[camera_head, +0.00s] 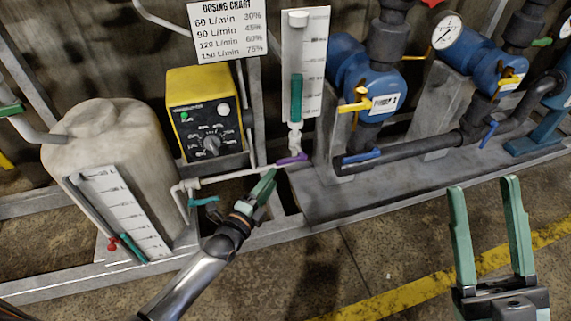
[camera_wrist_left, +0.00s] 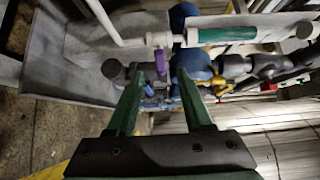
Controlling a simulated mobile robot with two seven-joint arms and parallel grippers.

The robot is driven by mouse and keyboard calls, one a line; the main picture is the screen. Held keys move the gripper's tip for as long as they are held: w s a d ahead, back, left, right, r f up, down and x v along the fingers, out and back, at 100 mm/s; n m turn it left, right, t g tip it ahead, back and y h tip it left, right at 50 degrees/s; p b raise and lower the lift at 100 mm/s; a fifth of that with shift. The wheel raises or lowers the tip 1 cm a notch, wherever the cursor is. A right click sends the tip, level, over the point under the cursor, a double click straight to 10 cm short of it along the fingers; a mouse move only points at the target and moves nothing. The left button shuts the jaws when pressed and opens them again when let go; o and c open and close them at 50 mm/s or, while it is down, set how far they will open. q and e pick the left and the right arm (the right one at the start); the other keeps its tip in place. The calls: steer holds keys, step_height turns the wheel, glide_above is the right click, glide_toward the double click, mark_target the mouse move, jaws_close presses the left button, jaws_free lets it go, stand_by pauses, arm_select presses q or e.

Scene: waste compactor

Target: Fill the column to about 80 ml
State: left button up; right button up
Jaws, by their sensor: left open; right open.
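The calibration column (camera_head: 297,100) is a clear tube in front of a white scale board (camera_head: 316,60). It holds green liquid up to roughly the middle of the board; the scale figures are too small to read. A purple valve handle (camera_head: 291,160) sits at the column's foot. My left gripper (camera_head: 268,181) is open just below and left of that handle. In the left wrist view the purple handle (camera_wrist_left: 160,62) shows ahead between the open fingers, and the green-filled column (camera_wrist_left: 228,35) lies sideways above. My right gripper (camera_head: 483,186) is open and empty over the floor.
A yellow dosing pump (camera_head: 206,115) with a dial stands left of the column. A teal valve handle (camera_head: 205,201) is on the pipe below it. A whitish tank (camera_head: 110,140) is at left. Blue pumps (camera_head: 365,75) and dark pipes stand right. The floor at lower right is clear.

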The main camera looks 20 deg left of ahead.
mark_target(284, 163)
arm_select(q)
steer(key=w+b, duration=0.1)
steer(key=w, duration=0.1)
steer(key=w+d+b, duration=0.1)
steer(key=w, duration=0.2)
steer(key=w+b, duration=0.1)
steer(key=w, duration=0.1)
steer(key=shift+w+d+f, duration=0.1)
steer(key=shift+w+d, duration=0.05)
steer(key=shift+d, duration=0.1)
steer(key=shift+w+d, duration=0.1)
steer(key=shift+w, duration=0.55)
jaws_close()
stand_by(0.6)
